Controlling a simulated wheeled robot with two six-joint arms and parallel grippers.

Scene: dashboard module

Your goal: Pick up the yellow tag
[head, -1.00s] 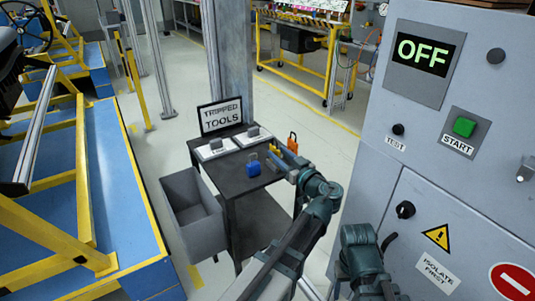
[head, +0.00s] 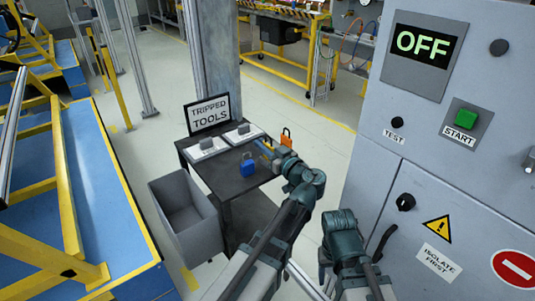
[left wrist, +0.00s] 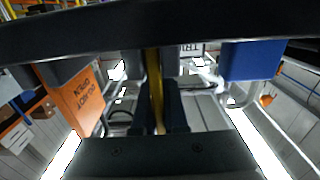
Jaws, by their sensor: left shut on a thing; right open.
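The yellow tag (left wrist: 153,70) is a narrow yellow strip between the fingers of my left gripper (left wrist: 160,112) in the left wrist view. In the head view my left gripper (head: 268,152) is over the right part of the dark table, shut, with a bit of yellow at its tip. The fingers hide part of the tag, and I cannot tell whether it touches the tabletop. My right arm shows at the bottom of the head view, but its gripper does not show.
White trays (head: 205,148) and a "TRIPPED TOOLS" sign (head: 210,113) stand behind. A grey bin (head: 185,215) is at left; a control cabinet (head: 440,160) at right.

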